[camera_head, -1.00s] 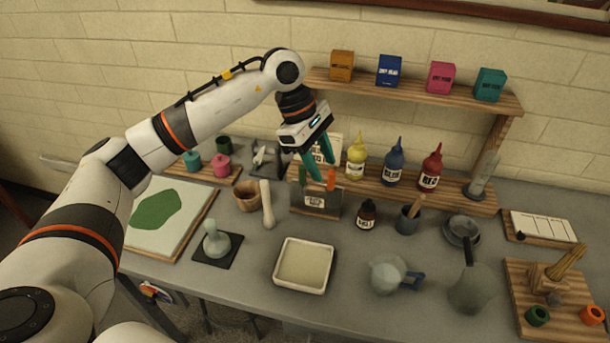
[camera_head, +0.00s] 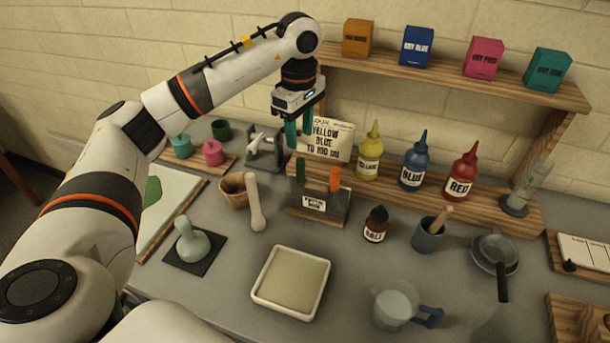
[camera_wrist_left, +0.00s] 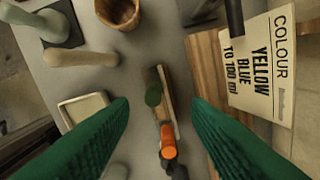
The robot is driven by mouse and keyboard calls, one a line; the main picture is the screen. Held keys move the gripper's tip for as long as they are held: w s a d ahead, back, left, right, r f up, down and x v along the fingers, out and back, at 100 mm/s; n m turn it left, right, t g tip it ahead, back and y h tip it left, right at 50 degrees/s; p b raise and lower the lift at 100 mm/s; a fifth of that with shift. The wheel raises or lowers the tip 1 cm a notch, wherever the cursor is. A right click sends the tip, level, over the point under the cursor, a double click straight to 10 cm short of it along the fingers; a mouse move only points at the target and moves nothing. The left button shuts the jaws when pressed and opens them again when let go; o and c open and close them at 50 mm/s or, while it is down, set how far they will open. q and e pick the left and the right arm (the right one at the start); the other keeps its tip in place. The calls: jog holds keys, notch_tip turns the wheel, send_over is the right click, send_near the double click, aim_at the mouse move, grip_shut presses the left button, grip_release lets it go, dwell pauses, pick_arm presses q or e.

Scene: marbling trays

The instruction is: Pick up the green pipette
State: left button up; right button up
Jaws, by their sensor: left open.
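The green pipette (camera_head: 300,170) stands upright in a small labelled holder (camera_head: 314,205), with the orange pipette (camera_head: 335,178) to its right in the same holder. Only their upper parts show above the holder. My left gripper (camera_head: 300,138) is open and empty, pointing down above and slightly behind the green pipette in the head view. In the left wrist view, the green pipette's top (camera_wrist_left: 153,96) lies between the two spread green fingers, with the orange pipette (camera_wrist_left: 168,142) nearer the fingertips' lower gap. My right gripper is not in view.
A recipe card (camera_head: 328,138) stands right behind the holder. Yellow (camera_head: 369,160), blue (camera_head: 413,165) and red (camera_head: 462,175) bottles stand to the right. A white tray (camera_head: 262,300) sits in front.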

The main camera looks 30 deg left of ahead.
aim_at(300, 161)
pick_arm(q)
jog(key=f, duration=0.2)
jog(key=f+p, duration=0.1)
jog(key=f, duration=0.1)
jog(key=shift+s, duration=0.4)
jog(key=shift+f, duration=0.55)
jog(key=f, duration=0.1)
jog(key=f+p, duration=0.1)
jog(key=f, duration=0.1)
jog(key=f+p, duration=0.1)
jog(key=shift+s+d+f, duration=0.15)
jog(key=shift+d+f, duration=0.05)
jog(key=shift+d, duration=0.2)
jog(key=shift+f, duration=0.45)
jog(key=c, duration=0.7)
